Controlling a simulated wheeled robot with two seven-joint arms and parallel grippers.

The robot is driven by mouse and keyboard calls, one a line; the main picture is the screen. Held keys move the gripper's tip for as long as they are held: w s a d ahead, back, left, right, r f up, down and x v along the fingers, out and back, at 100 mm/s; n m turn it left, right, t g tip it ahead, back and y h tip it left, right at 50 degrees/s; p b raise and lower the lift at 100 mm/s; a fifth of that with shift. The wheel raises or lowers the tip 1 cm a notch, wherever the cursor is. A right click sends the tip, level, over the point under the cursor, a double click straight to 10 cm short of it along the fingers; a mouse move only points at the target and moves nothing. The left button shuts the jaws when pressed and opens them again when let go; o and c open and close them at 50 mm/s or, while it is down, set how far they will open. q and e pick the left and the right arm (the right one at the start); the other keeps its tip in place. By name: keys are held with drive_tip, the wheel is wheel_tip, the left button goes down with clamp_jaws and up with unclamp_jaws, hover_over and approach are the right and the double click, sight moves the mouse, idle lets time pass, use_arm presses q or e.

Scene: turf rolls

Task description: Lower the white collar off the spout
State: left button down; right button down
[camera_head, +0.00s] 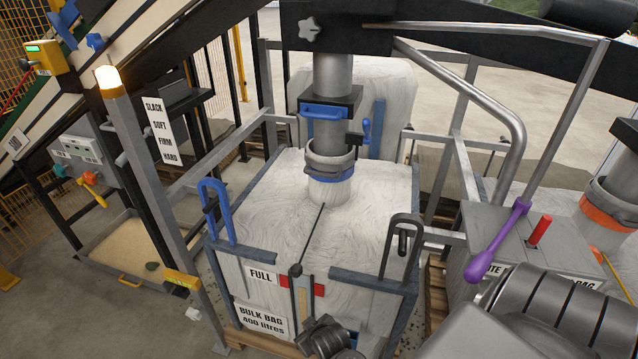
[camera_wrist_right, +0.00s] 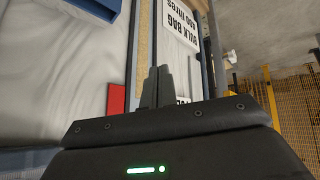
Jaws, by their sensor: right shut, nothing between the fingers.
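The metal spout (camera_head: 333,75) comes down from above over the full white bulk bag (camera_head: 260,190). The white collar (camera_head: 330,188) stands up from the bag's top around the spout's lower end. A grey ring (camera_head: 328,160) with a blue band surrounds its upper part. My right gripper (camera_head: 308,322) is low in front of the bag, well below the collar. In the right wrist view its fingers (camera_wrist_right: 157,88) are together and hold nothing, by the bag's front near a red patch (camera_wrist_right: 117,98). My left gripper is out of view.
A dark frame with a blue hooked handle (camera_head: 216,210) and a dark hooked handle (camera_head: 402,235) surrounds the bag. A thin rod (camera_head: 312,235) rises over its front. A grey box (camera_head: 525,245) with purple and red levers stands at right.

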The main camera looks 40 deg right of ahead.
sight(329, 163)
drive_tip(key=w+d+r+t, duration=0.1)
drive_tip(key=w+r, duration=0.1)
drive_tip(key=r, duration=0.3)
drive_tip(key=w+r+m+t+b, duration=0.1)
drive_tip(key=w+r, duration=0.1)
drive_tip(key=r, duration=0.4)
drive_tip(key=w+d+r+m+t+b, duration=0.1)
drive_tip(key=w+r, duration=0.1)
drive_tip(key=r, duration=0.3)
drive_tip(key=shift+d+r+t+h, duration=0.3)
drive_tip(key=shift+h, duration=0.1)
drive_tip(key=w+d+r+m+h, duration=0.4)
drive_tip(key=w+d+r+h, duration=0.1)
drive_tip(key=r, duration=0.4)
drive_tip(key=w+d+r+m+g+h, duration=0.1)
drive_tip(key=w+d+r+m+h, duration=0.4)
drive_tip(key=r, duration=0.5)
drive_tip(key=shift+w+d+r+h, duration=0.2)
drive_tip(key=shift+w+d+h, duration=0.4)
drive_tip(key=shift+d+h, duration=0.25)
drive_tip(key=shift+w, duration=0.1)
